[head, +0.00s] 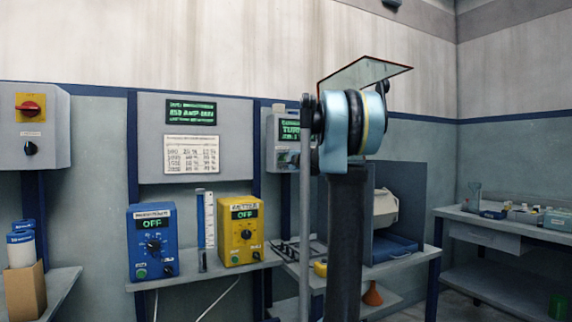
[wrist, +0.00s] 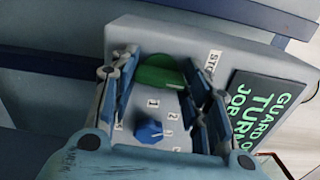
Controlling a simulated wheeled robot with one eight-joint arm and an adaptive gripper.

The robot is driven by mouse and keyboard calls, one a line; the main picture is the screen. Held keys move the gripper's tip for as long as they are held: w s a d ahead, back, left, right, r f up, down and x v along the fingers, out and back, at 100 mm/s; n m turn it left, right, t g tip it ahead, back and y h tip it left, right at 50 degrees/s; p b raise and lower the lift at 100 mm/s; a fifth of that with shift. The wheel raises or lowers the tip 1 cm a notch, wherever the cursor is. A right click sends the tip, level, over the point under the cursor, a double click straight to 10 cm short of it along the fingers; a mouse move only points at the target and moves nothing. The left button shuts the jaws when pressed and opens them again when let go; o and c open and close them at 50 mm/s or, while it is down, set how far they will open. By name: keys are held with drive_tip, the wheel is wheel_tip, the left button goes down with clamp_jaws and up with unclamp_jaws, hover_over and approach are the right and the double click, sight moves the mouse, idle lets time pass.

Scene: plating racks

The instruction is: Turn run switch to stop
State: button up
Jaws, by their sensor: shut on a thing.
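In the wrist view a grey control box (wrist: 225,50) carries a green knob (wrist: 158,76), which appears to be the run switch. A white label beginning "ST" (wrist: 212,62) is to its right. My gripper (wrist: 163,66) has its two fingers on either side of the green knob and is shut on it. The fingers hide parts of the knob's sides and of the nearby markings. In the head view the control box (head: 269,135) is mostly hidden behind my arm, and my fingers cannot be made out.
A blue numbered dial (wrist: 148,131) sits just below the green knob, between the fingers. A dark display (wrist: 262,108) reads "GUARD", "TURN", "JOB". A blue unit (head: 152,245) and a yellow unit (head: 240,232), both showing OFF, stand on the shelf left of my arm.

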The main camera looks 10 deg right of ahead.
drive_tip(key=shift+s+f+n, duration=0.1)
drive_tip(key=shift+n, duration=1.75)
drive_tip(key=shift+f+n, duration=0.1)
drive_tip(key=shift+n, duration=1.75)
drive_tip(key=o, duration=1.1)
drive_tip(key=shift+f, duration=0.1)
drive_tip(key=shift+c, duration=0.2)
drive_tip(key=v, duration=1.1)
drive_tip(key=shift+s, duration=0.3)
